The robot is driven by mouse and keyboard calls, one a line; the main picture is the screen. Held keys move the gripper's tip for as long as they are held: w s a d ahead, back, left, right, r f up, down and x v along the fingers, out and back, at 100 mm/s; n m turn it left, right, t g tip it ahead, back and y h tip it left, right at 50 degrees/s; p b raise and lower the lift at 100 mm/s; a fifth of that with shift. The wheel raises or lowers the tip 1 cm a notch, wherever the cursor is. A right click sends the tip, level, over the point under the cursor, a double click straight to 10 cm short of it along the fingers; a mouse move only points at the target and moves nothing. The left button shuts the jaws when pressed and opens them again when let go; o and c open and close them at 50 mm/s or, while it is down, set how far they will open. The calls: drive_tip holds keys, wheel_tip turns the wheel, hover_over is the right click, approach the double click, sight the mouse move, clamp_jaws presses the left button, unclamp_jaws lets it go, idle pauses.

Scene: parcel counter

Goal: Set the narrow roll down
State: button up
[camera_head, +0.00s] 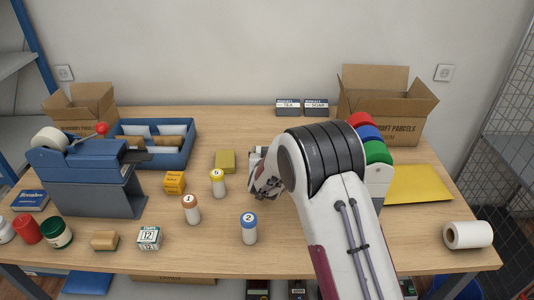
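My gripper (263,174) is over the middle of the counter, partly hidden behind my own arm. Its fingertips do not show clearly, so I cannot see whether it is open or holds anything. A white roll (470,235) lies on its side at the right front of the counter, far from my gripper. I cannot tell whether it is the narrow roll. Red, blue and green round things (377,152) stand in a row just right of my arm, partly hidden by it.
Numbered bottles (249,229) stand left of my arm, with a mustard-yellow block (225,161) behind them. A blue tray (186,149) and a dispenser (90,180) are on the left. Open cartons (384,118) stand at the back. The front centre-right wood is partly hidden by my arm.

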drive_tip(key=shift+f, duration=0.15)
drive_tip(key=shift+f, duration=0.15)
drive_tip(key=o, duration=1.3)
drive_tip(key=shift+s+r, duration=0.25)
drive_tip(key=shift+v, duration=3.45)
